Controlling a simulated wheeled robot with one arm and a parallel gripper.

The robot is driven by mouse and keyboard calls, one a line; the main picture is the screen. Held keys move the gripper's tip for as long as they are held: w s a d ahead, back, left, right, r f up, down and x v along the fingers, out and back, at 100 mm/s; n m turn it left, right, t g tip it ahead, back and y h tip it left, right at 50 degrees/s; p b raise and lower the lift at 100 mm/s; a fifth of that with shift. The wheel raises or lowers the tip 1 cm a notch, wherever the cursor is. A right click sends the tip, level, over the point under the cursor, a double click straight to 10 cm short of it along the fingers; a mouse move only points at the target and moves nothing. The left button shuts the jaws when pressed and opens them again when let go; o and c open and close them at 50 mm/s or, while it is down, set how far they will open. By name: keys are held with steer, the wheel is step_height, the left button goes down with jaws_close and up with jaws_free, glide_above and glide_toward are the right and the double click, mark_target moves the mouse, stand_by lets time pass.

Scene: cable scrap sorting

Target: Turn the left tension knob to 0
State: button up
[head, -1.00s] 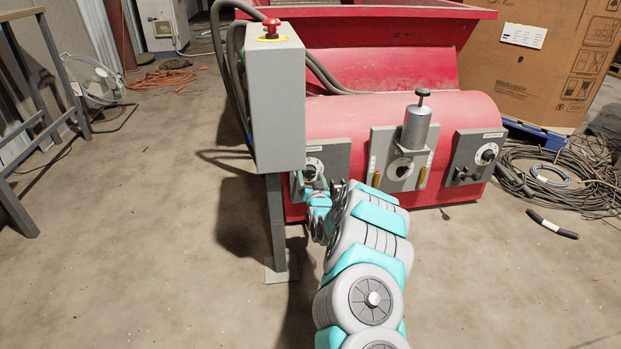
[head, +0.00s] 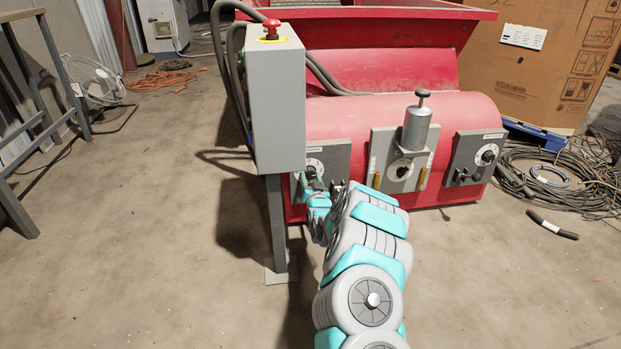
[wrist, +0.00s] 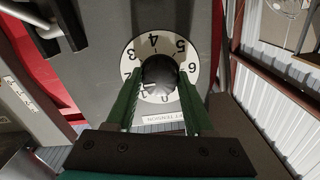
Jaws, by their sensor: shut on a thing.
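The left tension knob (wrist: 160,74) is round and black, in the middle of a white dial (wrist: 134,52) with black numbers, seen in the wrist view. My gripper (wrist: 160,80) has its green fingers on either side of the knob and is shut on it. The numbers 4, 5 and 6 read clearly; the lower part of the dial is partly hidden by the fingers. I cannot make out the knob's pointer. A "tension" label (wrist: 163,117) shows below the dial. In the head view, my gripper (head: 311,180) is at the left grey panel (head: 332,156) of the red machine.
A grey control box (head: 278,105) with a red button (head: 271,28) stands on a post just left of the gripper. A middle panel with a silver cylinder (head: 416,128) and a right dial (head: 489,154) are to the right. Coiled cables (head: 550,175) lie on the floor at right.

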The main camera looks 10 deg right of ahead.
steer(key=shift+n+p, duration=0.4)
steer(key=shift+p, duration=0.3)
jaws_close()
steer(key=n+p, duration=0.2)
steer(key=p, duration=0.1)
steer(key=shift+r, duration=0.25)
steer(key=n+p, duration=0.5)
steer(key=p, duration=0.1)
steer(key=shift+p, duration=0.3)
steer(key=n+p, duration=0.3)
steer(key=n, duration=0.1)
steer(key=shift+p, duration=0.35)
steer(key=n+p, duration=0.3)
steer(key=n, duration=0.1)
steer(key=shift+p, duration=0.3)
steer(key=shift+f+n+p, duration=0.15)
steer(key=shift+n+p, duration=0.55)
steer(key=shift+n, duration=0.3)
